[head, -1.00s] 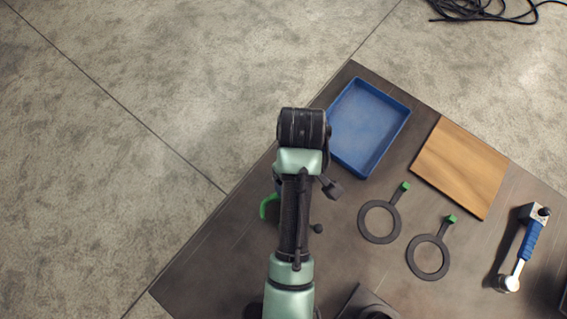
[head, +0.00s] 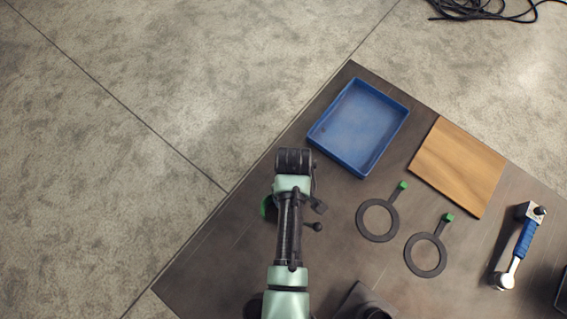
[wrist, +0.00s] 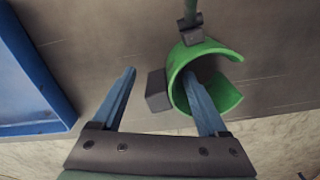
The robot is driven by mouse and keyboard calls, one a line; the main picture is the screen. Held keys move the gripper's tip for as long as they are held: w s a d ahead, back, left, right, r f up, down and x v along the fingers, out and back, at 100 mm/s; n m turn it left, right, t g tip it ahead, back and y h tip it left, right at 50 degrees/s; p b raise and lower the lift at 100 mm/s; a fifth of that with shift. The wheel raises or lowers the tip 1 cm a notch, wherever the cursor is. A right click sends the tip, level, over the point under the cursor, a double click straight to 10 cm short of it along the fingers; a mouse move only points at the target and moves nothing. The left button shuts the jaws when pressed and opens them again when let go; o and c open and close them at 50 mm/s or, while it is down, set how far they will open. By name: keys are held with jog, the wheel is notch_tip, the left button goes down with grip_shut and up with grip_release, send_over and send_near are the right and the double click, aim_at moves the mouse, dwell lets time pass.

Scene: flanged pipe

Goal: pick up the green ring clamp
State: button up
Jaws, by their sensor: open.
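The green ring clamp (wrist: 212,72) is a curved, open green band with dark blocks, seen in the wrist view. In the head view only a green edge (head: 265,206) shows left of my arm; the rest is hidden under it. My gripper (wrist: 159,74) is open, with two blue fingers. The right finger reaches into or in front of the band's hollow; the left finger is outside, to the left. A dark block (wrist: 158,91) of the clamp lies between them. I cannot tell whether either finger touches the clamp. The fingers are hidden in the head view.
A blue tray (head: 313,137) and a wooden board (head: 458,166) lie at the back of the dark table. Two dark gaskets with green tabs (head: 377,237) (head: 426,273) lie right of my arm. A blue-handled ratchet tool (head: 524,240) is at the far right.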

grip_shut()
dwell(0.3)
jog(key=shift+w+r, duration=0.1)
dwell(1.0)
